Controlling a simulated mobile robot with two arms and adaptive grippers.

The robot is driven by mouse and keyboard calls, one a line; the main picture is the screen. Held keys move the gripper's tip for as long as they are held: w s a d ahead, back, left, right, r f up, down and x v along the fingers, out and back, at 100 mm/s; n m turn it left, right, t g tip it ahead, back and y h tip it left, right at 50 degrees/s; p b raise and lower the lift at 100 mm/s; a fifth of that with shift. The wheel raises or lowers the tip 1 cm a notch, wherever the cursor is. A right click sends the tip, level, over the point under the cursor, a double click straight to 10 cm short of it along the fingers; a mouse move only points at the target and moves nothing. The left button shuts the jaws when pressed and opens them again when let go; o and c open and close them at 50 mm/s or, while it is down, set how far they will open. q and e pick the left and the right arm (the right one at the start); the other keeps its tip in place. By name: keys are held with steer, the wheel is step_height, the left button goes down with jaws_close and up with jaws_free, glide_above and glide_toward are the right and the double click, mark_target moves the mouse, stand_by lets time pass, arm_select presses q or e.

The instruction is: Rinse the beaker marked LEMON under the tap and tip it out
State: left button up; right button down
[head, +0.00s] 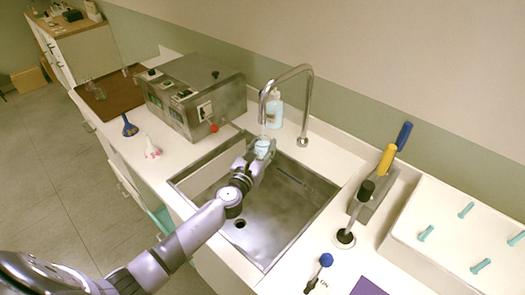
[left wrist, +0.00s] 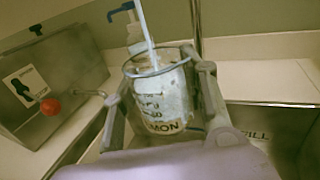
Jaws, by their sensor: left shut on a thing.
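My left gripper (head: 256,158) is shut on a clear glass beaker (head: 262,147) and holds it over the back of the steel sink (head: 275,220). In the left wrist view the beaker (left wrist: 160,100) is close to upright, with a finger at each side. Its label is partly hidden; the letters "MON" show near its bottom. The curved tap (head: 300,75) has its spout end above the beaker. In the left wrist view a thin pale stream (left wrist: 147,32) comes down into the beaker's mouth. My right gripper is not in view.
A steel control box (head: 195,92) stands left of the sink, and a pump bottle (head: 274,110) stands behind it. Right of the sink are a black-knobbed lever (head: 355,212), a blue-knobbed lever (head: 320,270) by the word "ON", and a white pegged rack (head: 455,235).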

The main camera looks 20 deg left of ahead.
mark_target(255, 150)
arm_select(q)
steer(key=shift+s, duration=0.1)
steer(key=s, duration=0.2)
steer(key=s+a, duration=0.1)
steer(key=shift+s+a, duration=0.2)
steer(key=shift+s, duration=0.2)
steer(key=s, duration=0.1)
steer(key=s+a, duration=0.1)
steer(key=s, duration=0.2)
steer(key=shift+s+a, duration=0.3)
stand_by(1.0)
